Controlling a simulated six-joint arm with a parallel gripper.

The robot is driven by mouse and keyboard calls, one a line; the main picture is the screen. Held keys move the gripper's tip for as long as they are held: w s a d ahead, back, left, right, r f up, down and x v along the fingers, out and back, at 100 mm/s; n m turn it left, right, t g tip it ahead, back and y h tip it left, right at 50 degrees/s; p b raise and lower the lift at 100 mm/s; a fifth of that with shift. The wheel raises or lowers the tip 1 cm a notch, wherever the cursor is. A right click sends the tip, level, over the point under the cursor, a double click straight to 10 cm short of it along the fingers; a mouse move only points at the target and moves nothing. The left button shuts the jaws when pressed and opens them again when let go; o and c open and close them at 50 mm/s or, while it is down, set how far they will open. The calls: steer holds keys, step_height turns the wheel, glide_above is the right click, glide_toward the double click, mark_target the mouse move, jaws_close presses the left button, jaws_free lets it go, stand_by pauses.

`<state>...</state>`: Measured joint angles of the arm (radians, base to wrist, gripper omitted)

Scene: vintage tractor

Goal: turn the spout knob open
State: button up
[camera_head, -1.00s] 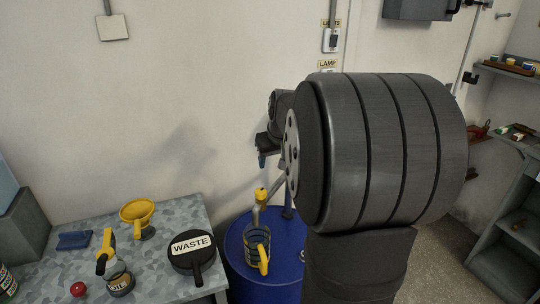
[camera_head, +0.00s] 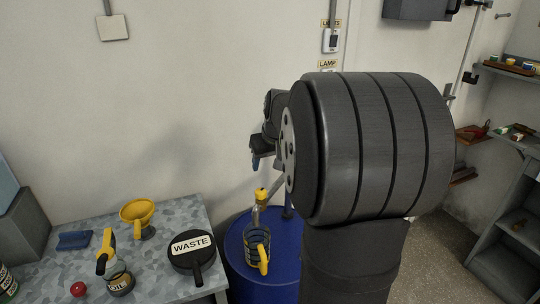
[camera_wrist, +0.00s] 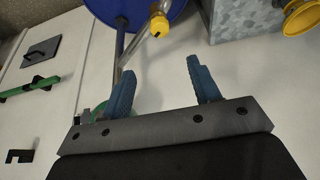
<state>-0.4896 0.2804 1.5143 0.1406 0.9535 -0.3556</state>
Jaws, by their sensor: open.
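The yellow spout knob (camera_head: 261,193) sits on top of a grey spout above a blue drum (camera_head: 283,262). In the wrist view the knob (camera_wrist: 159,26) is beyond the fingertips, near the top edge, roughly in line with the gap between them. My gripper (camera_wrist: 158,70) has its two blue fingers apart with nothing between them. In the head view it is up near the wall, above the knob and apart from it; my arm hides most of it. A jug with a yellow handle (camera_head: 264,262) is below the spout.
A speckled table (camera_head: 75,262) on the left holds a yellow funnel (camera_head: 138,213), a black waste lid (camera_head: 192,250), an oil can (camera_head: 120,280) and a red ball (camera_head: 78,289). A grey shelf (camera_head: 510,215) stands at the right. The wall is close behind the drum.

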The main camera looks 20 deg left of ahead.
steer(key=shift+v, duration=1.35)
steer(key=shift+o, duration=0.2)
steer(key=o, duration=0.3)
steer(key=shift+w+d, duration=0.1)
steer(key=o, duration=0.6)
steer(key=w+d+m+t, duration=0.1)
steer(key=w+d, duration=0.1)
steer(key=w+d+f+t, duration=0.1)
steer(key=w+d, duration=0.2)
steer(key=w+d+f+m+t+h, duration=0.1)
steer(key=w+d+t, duration=0.1)
steer(key=w, duration=0.1)
steer(key=shift+w+d+m, duration=0.15)
steer(key=shift+w+m, duration=0.1)
steer(key=shift+m, duration=0.05)
steer(key=w+d+r+t+y, duration=0.1)
steer(key=w+d+t, duration=0.5)
steer(key=d, duration=0.2)
steer(key=s+n+y, duration=0.2)
steer(key=s+y, duration=0.5)
steer(key=y, duration=0.2)
steer(key=x, duration=0.9)
steer(key=shift+w, duration=0.15)
steer(key=shift+d, duration=0.1)
steer(key=v, duration=1)
steer(key=shift+f, duration=0.1)
